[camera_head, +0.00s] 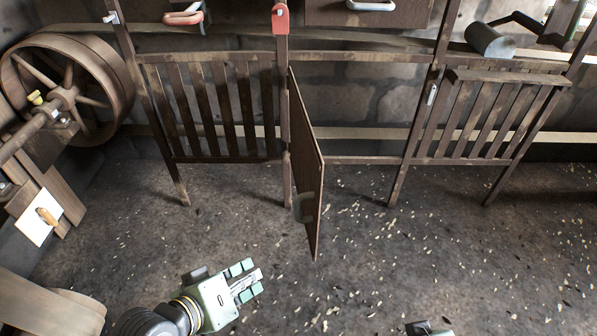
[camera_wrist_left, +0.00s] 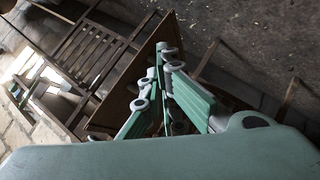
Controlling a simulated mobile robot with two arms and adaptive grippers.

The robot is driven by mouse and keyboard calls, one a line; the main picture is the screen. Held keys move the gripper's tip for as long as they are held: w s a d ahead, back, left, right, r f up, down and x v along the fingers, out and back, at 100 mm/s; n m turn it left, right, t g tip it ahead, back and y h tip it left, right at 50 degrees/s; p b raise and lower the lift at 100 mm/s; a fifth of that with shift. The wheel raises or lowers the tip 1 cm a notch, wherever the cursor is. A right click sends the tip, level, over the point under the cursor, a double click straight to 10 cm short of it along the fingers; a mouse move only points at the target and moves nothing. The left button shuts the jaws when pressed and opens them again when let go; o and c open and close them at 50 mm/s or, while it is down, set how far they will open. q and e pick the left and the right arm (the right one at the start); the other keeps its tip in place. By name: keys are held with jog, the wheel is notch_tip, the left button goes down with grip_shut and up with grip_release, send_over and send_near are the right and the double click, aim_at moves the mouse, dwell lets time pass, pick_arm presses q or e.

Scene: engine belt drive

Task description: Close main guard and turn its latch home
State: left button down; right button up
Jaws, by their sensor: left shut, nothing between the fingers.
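The main guard (camera_head: 309,160) is a brown panel hinged on the middle post. It stands open, swung out toward me and seen nearly edge-on, with a dark handle (camera_head: 305,207) low on its face. A small pale fitting (camera_head: 432,93) on the post to the right may be its latch; I cannot be sure. My left gripper (camera_head: 247,281) is shut and empty, below and left of the guard and apart from it. In the left wrist view its fingers (camera_wrist_left: 165,75) overlap a brown panel (camera_wrist_left: 133,75), likely the guard. Only a tip of my right gripper (camera_head: 428,328) shows at the bottom edge.
Slatted panels stand left (camera_head: 215,110) and right (camera_head: 485,115) of the opening. A large spoked wheel (camera_head: 110,75) is at the far left, above a white plate with a wooden handle (camera_head: 46,216). A grey cylinder (camera_head: 489,40) sits top right. The speckled floor before the guard is clear.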

pick_arm(q)
jog(key=w+r+n+t+h, duration=0.4)
jog(key=w+r+n+t, duration=0.3)
jog(key=r, duration=0.6)
jog(key=w+d+n+g, duration=0.1)
jog(key=w+d, duration=0.8)
jog(key=d, duration=0.1)
jog(key=shift+w, duration=0.35)
jog(key=shift+n+y, duration=0.3)
